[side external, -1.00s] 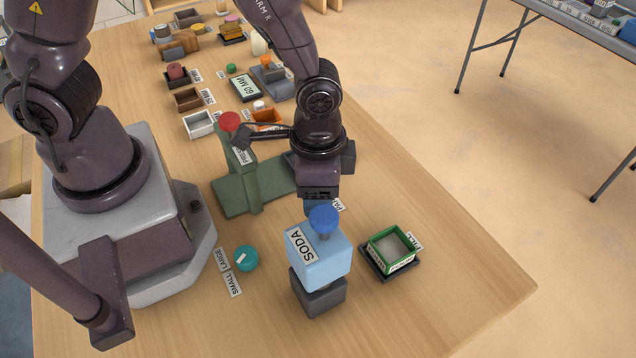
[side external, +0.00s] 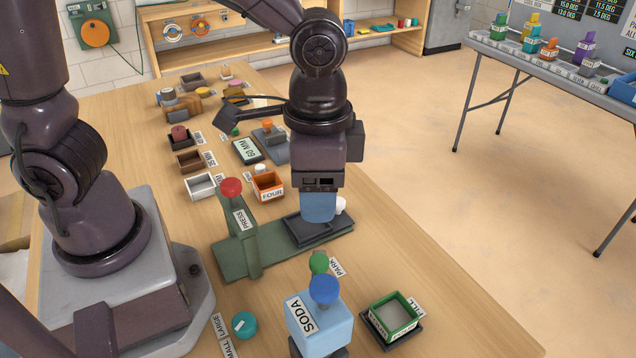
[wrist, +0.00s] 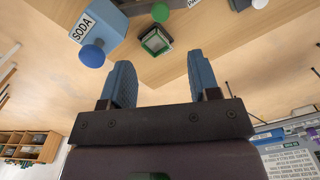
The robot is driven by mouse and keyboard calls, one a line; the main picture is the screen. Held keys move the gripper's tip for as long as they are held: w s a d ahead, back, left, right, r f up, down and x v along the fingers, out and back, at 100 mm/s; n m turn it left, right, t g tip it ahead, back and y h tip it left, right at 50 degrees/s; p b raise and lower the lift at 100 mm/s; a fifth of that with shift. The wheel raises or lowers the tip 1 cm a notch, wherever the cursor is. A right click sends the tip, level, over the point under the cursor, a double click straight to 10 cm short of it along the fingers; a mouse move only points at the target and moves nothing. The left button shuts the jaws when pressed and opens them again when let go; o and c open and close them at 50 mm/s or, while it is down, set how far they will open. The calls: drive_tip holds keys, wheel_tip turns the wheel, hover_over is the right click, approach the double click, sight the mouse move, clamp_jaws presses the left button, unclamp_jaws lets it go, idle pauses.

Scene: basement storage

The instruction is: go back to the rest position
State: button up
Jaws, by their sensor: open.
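My gripper (side external: 318,208) is open and empty, its blue fingers pointing down over the dark tray of the green press stand (side external: 240,262) in the side view; whether they touch it I cannot tell. In the wrist view the two blue fingers (wrist: 163,78) stand apart with nothing between them. The light blue SODA box (side external: 322,328) with its blue knob stands nearer the camera, apart from the gripper. It also shows at the top left of the wrist view (wrist: 101,24).
A green-rimmed box (side external: 392,316) stands right of the SODA box. A red-topped press post (side external: 231,188), an orange FOUR box (side external: 267,186) and a white box (side external: 200,187) are close by. A teal disc (side external: 244,324) lies near my base. The table's right side is mostly clear.

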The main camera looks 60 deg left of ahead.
drive_tip(key=shift+s, duration=0.1)
drive_tip(key=s+a+r+n+t, duration=0.2)
drive_tip(key=s+a+r+n, duration=0.1)
drive_tip(key=a+r, duration=0.2)
drive_tip(key=s+a+r+n+t, duration=0.2)
drive_tip(key=s+a+r+t, duration=0.1)
drive_tip(key=a+r, duration=0.3)
drive_tip(key=shift+s+a+n+t, duration=0.3)
drive_tip(key=shift+a+n, duration=0.1)
drive_tip(key=shift+a, duration=0.75)
idle(0.7)
